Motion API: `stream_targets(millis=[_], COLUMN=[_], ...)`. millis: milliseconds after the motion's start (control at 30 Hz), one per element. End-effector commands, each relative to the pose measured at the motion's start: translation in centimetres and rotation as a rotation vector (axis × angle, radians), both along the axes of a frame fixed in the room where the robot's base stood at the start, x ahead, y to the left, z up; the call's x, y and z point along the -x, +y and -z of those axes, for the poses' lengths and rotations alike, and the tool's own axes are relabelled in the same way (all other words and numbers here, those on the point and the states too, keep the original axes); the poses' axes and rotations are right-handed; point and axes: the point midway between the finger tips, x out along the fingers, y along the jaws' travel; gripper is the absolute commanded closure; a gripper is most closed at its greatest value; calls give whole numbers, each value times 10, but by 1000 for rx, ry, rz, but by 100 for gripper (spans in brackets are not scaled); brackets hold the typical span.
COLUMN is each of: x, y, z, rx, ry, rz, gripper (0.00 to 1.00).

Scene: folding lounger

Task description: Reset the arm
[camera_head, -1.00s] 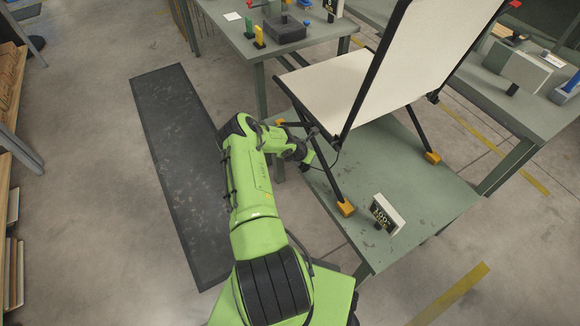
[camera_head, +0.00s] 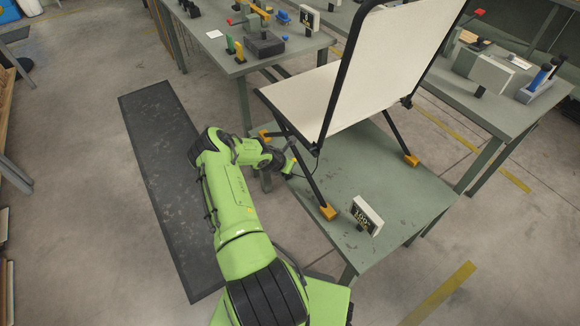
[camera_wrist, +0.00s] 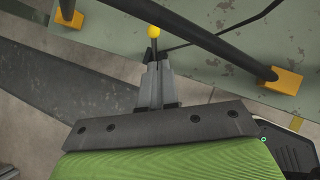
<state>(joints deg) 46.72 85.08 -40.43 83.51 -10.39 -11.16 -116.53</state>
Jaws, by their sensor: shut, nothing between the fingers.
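The folding lounger has a cream seat (camera_head: 300,98) and a raised cream backrest (camera_head: 388,65) on a black frame. It stands on orange feet (camera_head: 328,212) on a green table (camera_head: 385,185). My gripper (camera_head: 290,165) is beside the lounger's near left legs, at the table's left edge. In the wrist view my gripper (camera_wrist: 158,66) is shut and empty. A small yellow knob (camera_wrist: 153,31) shows just beyond its fingertips; I cannot tell whether they touch. A black frame tube (camera_wrist: 190,35) crosses beyond, with orange feet (camera_wrist: 283,81) on the table.
A small sign (camera_head: 367,215) stands on the table's near side. A workbench (camera_head: 300,45) with tools and blocks is behind, another bench (camera_head: 480,100) at the right. A dark floor mat (camera_head: 160,180) lies left of my arm, with open floor around it.

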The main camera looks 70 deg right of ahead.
Motion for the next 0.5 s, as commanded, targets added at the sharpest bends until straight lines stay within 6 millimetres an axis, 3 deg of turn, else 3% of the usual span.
stream_targets(millis=[300,500], x=[13,19], y=[14,21], z=[-58,-83], rx=[4,3], ry=[-1,-1], rz=[1,0], gripper=[100,100])
